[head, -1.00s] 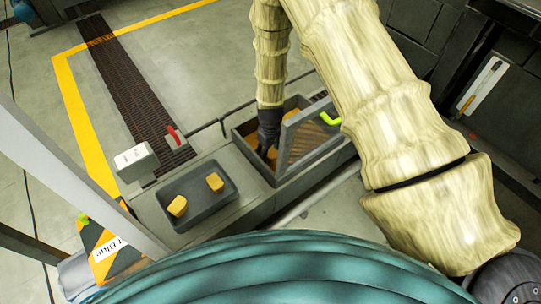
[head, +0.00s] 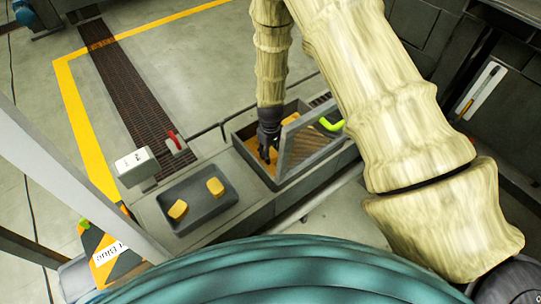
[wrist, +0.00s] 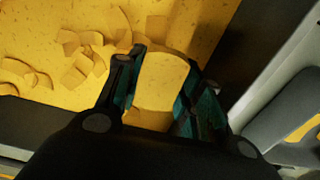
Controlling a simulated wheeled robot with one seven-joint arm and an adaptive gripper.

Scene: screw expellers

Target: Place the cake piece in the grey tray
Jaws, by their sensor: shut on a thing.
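My gripper (head: 267,152) reaches down into a bin (head: 243,150) of yellow-brown cake pieces in the head view. In the wrist view my gripper (wrist: 160,90) is shut on a pale yellow cake piece (wrist: 161,82), with one dark finger on each side of it. More flat yellow pieces lie below it on the bin floor. How far the held piece is above them I cannot tell. The grey tray (head: 196,221) is left of the bin and holds two yellow cake pieces (head: 177,210) and (head: 215,187). Its corner shows at the right of the wrist view (wrist: 285,115).
A raised panel with a green handle (head: 331,125) stands beside my gripper on the bin's right side. A small white box (head: 136,165) and a red lever (head: 174,138) are behind the tray. A grey post crosses the left side.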

